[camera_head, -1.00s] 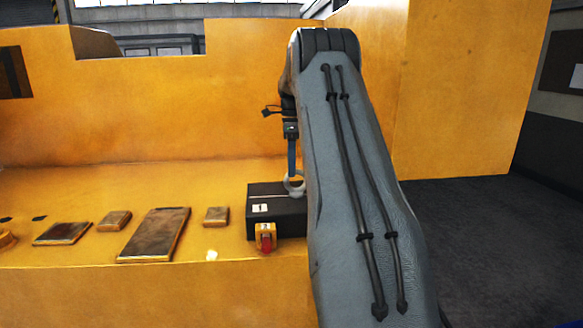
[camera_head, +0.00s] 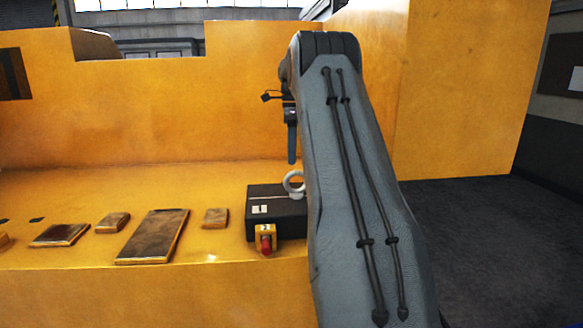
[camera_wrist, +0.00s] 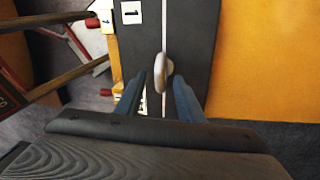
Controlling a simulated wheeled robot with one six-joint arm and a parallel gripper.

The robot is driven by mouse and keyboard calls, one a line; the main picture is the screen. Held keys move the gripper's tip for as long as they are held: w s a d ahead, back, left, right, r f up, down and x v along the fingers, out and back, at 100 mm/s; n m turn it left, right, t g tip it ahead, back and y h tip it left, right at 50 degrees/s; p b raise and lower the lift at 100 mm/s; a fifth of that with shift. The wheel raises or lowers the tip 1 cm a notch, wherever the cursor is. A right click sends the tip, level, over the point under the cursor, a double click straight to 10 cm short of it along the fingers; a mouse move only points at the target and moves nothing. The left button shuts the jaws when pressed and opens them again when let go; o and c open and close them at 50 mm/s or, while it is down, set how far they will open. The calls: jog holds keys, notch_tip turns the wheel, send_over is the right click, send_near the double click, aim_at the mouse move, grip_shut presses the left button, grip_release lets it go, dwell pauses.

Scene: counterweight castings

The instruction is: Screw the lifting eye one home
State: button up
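The lifting eye (camera_head: 294,183), a pale metal ring, stands upright on top of a dark block (camera_head: 280,214) with a white label. In the wrist view the lifting eye (camera_wrist: 163,72) appears nearly edge-on, close to a pale line across the dark block (camera_wrist: 190,45). My gripper (camera_head: 291,160) is just above the eye in the head view, with a gap below its fingertip. In the wrist view my gripper (camera_wrist: 160,82) is open, its two blue fingers to either side of the eye and apart from it. The eye's base is not clear; I cannot tell how deep it sits.
A yellow bracket with a red part (camera_head: 265,238) is at the block's front. Flat brown plates (camera_head: 155,235) lie to the left on the yellow ledge (camera_head: 215,175). A high yellow wall (camera_head: 460,90) rises behind and to the right.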

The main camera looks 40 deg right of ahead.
jog(key=shift+w+d+r, duration=0.15)
jog(key=shift+r, duration=1.45)
jog(key=s+a+f+n, duration=0.2)
jog(key=a+f+n, duration=0.25)
jog(key=a, duration=0.35)
jog(key=s+a+f+n+t, duration=0.1)
jog(key=s+a+f+n, duration=0.15)
jog(key=a+n, duration=0.4)
jog(key=s+a+f+n, duration=0.1)
jog(key=a+f+n, duration=0.25)
jog(key=a, duration=0.55)
jog(key=s+a+f+n, duration=0.3)
jog(key=s+a, duration=0.1)
jog(key=s, duration=0.3)
jog(key=s+a+f+n+t, duration=0.1)
jog(key=s+a+f+n, duration=0.3)
jog(key=s, duration=0.3)
jog(key=s+a+f+n+h, duration=0.1)
jog(key=s+a+f+n, duration=0.3)
jog(key=s+a, duration=0.2)
jog(key=shift+s+a, duration=0.2)
jog(key=shift+s, duration=0.6)
jog(key=shift+f+n, duration=0.1)
jog(key=shift+n, duration=0.15)
jog(key=shift+c, duration=0.4)
